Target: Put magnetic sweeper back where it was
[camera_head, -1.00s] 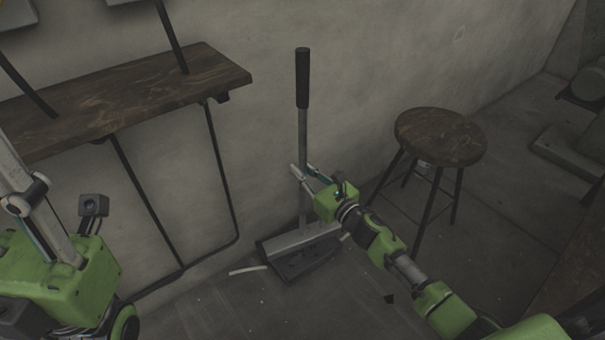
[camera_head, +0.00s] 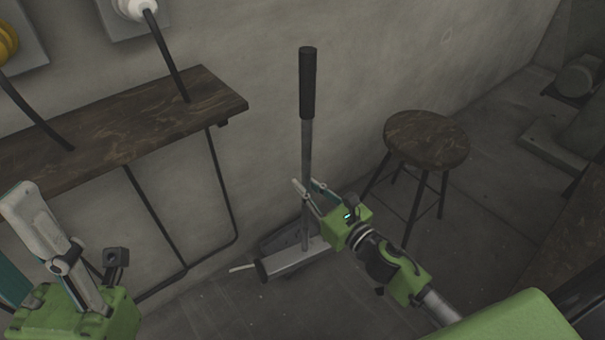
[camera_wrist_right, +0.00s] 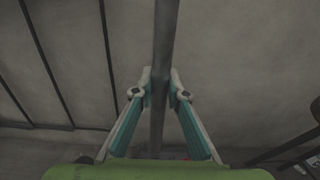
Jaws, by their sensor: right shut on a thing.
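The magnetic sweeper (camera_head: 307,150) has a grey pole with a black handle grip and a wide grey base (camera_head: 297,259) low by the wall. It stands close to upright. My right gripper (camera_head: 306,190) is shut on the middle of its pole. In the right wrist view the pole (camera_wrist_right: 164,40) runs between the fingertips (camera_wrist_right: 160,83). I cannot tell whether the base touches the floor. My left gripper (camera_head: 55,245) is at the lower left, away from the sweeper; its jaw state is unclear.
A wooden wall shelf (camera_head: 120,128) with dark metal legs is at the left. A round wooden stool (camera_head: 427,138) stands right of the sweeper. A dark flat shape (camera_head: 274,240) lies behind the base. A thin pale strip (camera_head: 242,268) shows beside it.

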